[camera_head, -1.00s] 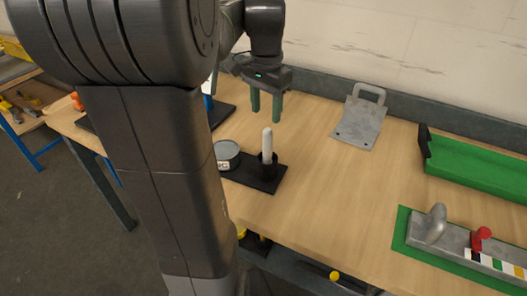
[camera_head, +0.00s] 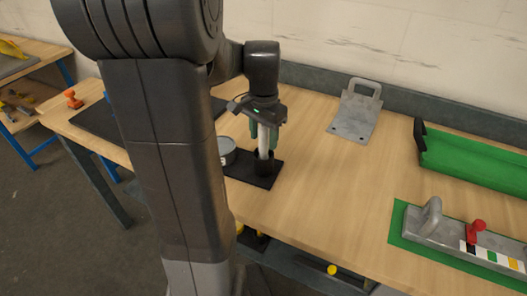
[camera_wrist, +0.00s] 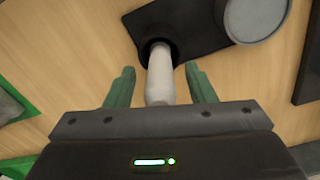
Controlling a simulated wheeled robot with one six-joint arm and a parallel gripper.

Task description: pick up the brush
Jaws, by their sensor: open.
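The brush shows as a pale, nearly white handle (camera_head: 263,140) standing upright in a black cup-shaped holder (camera_head: 264,163) on a black base plate (camera_head: 247,174). In the wrist view the handle (camera_wrist: 160,75) runs from the dark holder (camera_wrist: 157,48) toward my gripper. My gripper (camera_head: 265,143) is open above the holder. Its two green fingers (camera_wrist: 160,80) lie on either side of the handle, with a visible gap on each side. The brush's lower end is hidden inside the holder.
A round grey tin (camera_head: 227,152) stands on the base plate beside the holder. A grey metal plate with a handle (camera_head: 355,112) lies behind to the right. A green tray (camera_head: 470,160) and a grey fixture with a red knob (camera_head: 465,240) are farther right. The table between is clear.

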